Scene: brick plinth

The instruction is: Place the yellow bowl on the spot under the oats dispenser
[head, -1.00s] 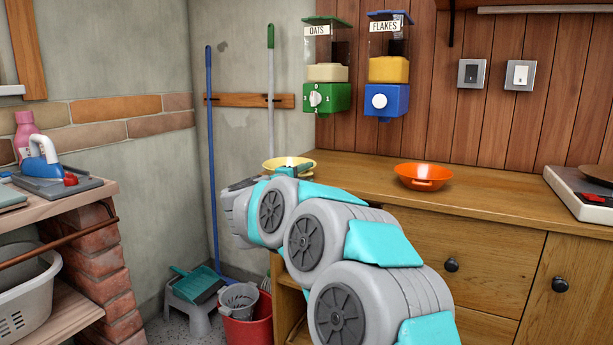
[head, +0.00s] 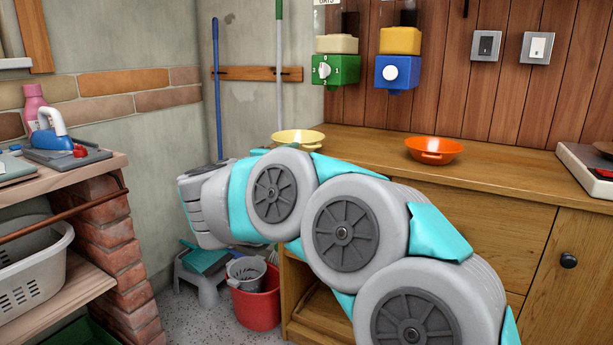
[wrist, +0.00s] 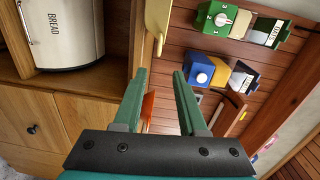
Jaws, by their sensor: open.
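The yellow bowl (head: 298,138) stands upright at the left end of the wooden counter in the head view, below the oats dispenser (head: 337,70) and a little left of it. I see no marked spot, so I cannot tell whether the bowl is on it. In the wrist view my gripper (wrist: 163,73) is open, with nothing between its green fingers. The bowl (wrist: 158,25) shows there beyond the fingertips, cut by the top edge, apart from them. The green-based oats dispenser (wrist: 222,18) is at upper right. In the head view my arm hides the gripper.
An orange bowl (head: 434,150) stands on the counter (head: 490,170), right of the blue flakes dispenser (head: 398,70). A bread bin (wrist: 62,30) shows in the wrist view. A red bucket (head: 257,303) stands on the floor near the cabinet. Counter between the bowls is clear.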

